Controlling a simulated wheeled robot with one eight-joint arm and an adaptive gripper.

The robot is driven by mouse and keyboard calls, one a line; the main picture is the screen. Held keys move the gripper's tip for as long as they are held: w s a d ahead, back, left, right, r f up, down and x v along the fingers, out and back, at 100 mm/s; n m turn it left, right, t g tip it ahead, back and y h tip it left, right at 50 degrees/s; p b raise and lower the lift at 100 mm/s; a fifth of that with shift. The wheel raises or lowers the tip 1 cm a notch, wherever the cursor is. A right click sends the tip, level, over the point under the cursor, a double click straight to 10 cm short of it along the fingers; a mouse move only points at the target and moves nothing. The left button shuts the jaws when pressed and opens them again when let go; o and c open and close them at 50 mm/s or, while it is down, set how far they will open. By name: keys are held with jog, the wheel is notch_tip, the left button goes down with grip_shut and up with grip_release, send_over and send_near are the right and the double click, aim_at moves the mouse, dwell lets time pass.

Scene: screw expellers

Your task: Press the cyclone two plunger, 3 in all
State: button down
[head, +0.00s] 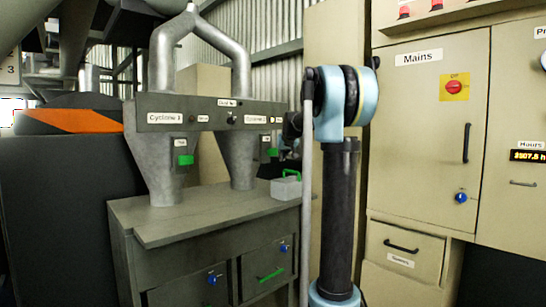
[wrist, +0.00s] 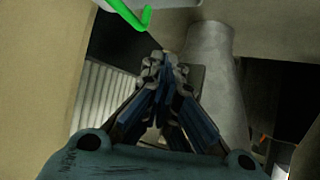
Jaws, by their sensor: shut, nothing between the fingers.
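Two grey metal cyclones stand side by side under a dark labelled panel. The right one, cyclone two (head: 241,160), has a small box with a green part, which I take as its plunger (head: 272,152), near my arm. Cyclone one (head: 157,160), at the left, has a green plunger (head: 185,160). In the wrist view my gripper (wrist: 164,65) is shut and empty, its tips in front of a grey plate (wrist: 196,78) beside a grey cone (wrist: 212,60). No green plunger shows at the tips; whether they touch anything I cannot tell. In the head view my gripper is not clearly visible.
A tall beige cabinet marked Mains (head: 425,130) stands at right. The cabinet top's front is clear.

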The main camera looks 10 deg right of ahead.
aim_at(275, 153)
jog(key=shift+w+a, duration=0.65)
jog(key=shift+w, duration=0.25)
jog(key=shift+w+a, duration=0.1)
jog(key=shift+w, duration=0.05)
dwell(0.9)
jog(key=shift+w+a, duration=0.15)
jog(key=shift+w, duration=0.05)
jog(key=shift+w+a+r, duration=0.1)
jog(key=shift+w+a, duration=0.6)
jog(key=shift+w, duration=0.25)
dwell(1.8)
jog(key=shift+s+d, duration=0.1)
jog(key=shift+s, duration=0.05)
jog(key=shift+s+d, duration=0.85)
jog(key=shift+s, duration=0.3)
jog(key=shift+s+d, duration=0.75)
jog(key=shift+s, duration=0.25)
jog(key=shift+s+d, duration=0.7)
jog(key=shift+s, duration=0.3)
